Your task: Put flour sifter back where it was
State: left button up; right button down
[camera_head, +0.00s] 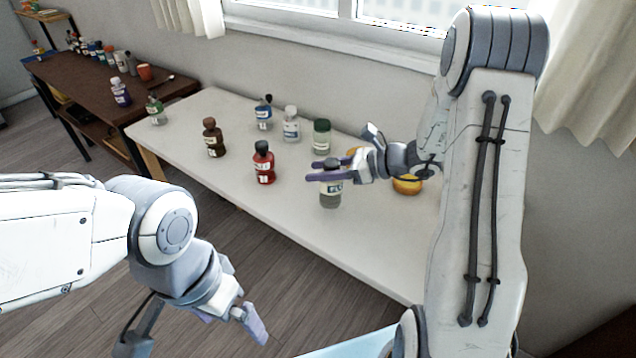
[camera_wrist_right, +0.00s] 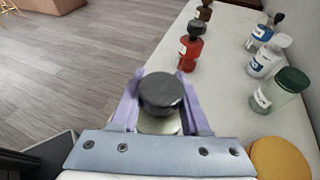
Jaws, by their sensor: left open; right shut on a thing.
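The flour sifter appears to be the clear jar with a dark cap and white label (camera_head: 331,194); its label is too small to read surely. My right gripper (camera_head: 318,171) is shut on this jar, with its purple fingers on either side near the cap. In the right wrist view the dark cap (camera_wrist_right: 161,92) stands upright between the fingers. The jar is over the white table (camera_head: 290,215), near its front edge; I cannot tell whether its base touches the top. My left gripper (camera_head: 234,318) is open and empty, low in front of the table.
Behind the held jar stand a green-capped jar (camera_head: 321,137), a white-capped bottle (camera_head: 291,124) and a blue-labelled bottle (camera_head: 264,113). A red bottle (camera_head: 264,162) and a brown bottle (camera_head: 213,138) stand to the left. An orange-lidded jar (camera_head: 408,185) is partly hidden behind my right arm. The front right tabletop looks clear.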

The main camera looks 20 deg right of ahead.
jog(key=shift+f, duration=1.9)
jog(key=shift+c, duration=1.9)
grip_release()
jog(key=shift+f, duration=0.1)
jog(key=v, duration=1.2)
